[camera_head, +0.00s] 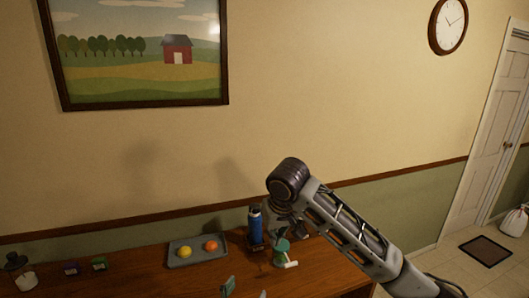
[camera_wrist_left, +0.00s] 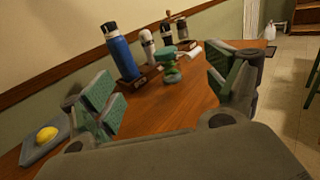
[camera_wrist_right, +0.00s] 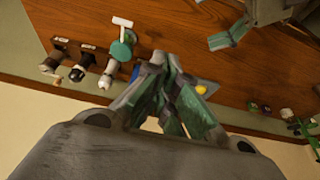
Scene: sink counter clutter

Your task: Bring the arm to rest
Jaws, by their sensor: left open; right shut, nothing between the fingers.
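My right arm comes in from the right in the head view and bends at a dark joint above the counter. My right gripper (camera_head: 287,218) hangs below that joint, partly hidden by the arm. In the right wrist view its fingers (camera_wrist_right: 172,112) are closed together with nothing between them. My left gripper's teal fingertips (camera_head: 245,289) show at the bottom edge of the head view. In the left wrist view the left gripper (camera_wrist_left: 168,92) has its fingers wide apart and empty, above the wooden counter (camera_wrist_left: 160,118).
A grey tray (camera_head: 174,262) holds a yellow and an orange fruit. A jar (camera_head: 20,272) and small boxes stand left. Bare counter lies between.

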